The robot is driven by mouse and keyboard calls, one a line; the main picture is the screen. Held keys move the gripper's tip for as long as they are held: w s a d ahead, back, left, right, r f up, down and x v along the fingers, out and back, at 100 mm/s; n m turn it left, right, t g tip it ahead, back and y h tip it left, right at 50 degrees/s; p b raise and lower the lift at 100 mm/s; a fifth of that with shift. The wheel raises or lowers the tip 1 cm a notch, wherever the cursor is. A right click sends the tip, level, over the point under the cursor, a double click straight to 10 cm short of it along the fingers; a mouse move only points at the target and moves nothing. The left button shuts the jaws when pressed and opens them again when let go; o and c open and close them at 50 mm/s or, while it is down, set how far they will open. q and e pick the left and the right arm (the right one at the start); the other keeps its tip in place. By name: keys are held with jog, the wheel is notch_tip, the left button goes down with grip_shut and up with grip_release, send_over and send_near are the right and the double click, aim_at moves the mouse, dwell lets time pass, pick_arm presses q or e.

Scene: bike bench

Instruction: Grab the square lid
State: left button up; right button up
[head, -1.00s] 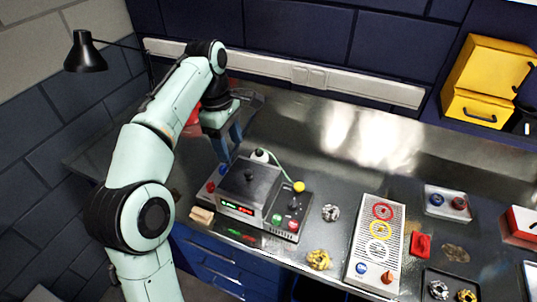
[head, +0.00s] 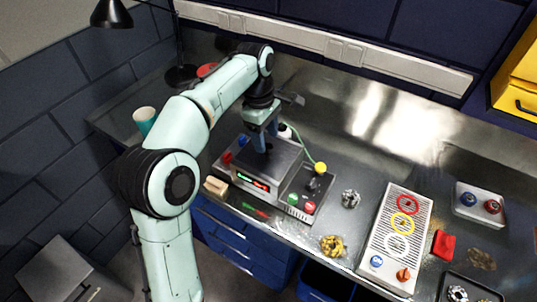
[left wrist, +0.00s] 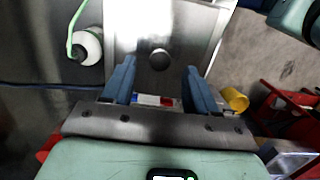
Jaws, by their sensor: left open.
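The square lid (head: 283,156) is a flat grey plate with a small dark knob, lying on top of the grey bench device with the lit display. It also shows in the left wrist view (left wrist: 185,28), with its round knob (left wrist: 159,59) just ahead of and between the finger tips. My left gripper (head: 264,145) is open and points down over the middle of the lid, its blue fingers on either side of the knob in the left wrist view (left wrist: 158,70). I cannot tell whether the fingers touch the lid. My right gripper is not in view.
A white bottle (left wrist: 88,45) with a green tube stands close behind the device. A yellow knob (head: 320,168) and coloured buttons sit right of the lid. A teal cup (head: 144,119) stands at the far left.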

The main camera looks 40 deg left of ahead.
aim_at(268, 145)
pick_arm(q)
jog(key=f, duration=0.3)
jog(key=shift+d+f+b, duration=0.1)
jog(key=shift+d+b, duration=0.15)
jog(key=shift+b, duration=0.05)
grip_shut()
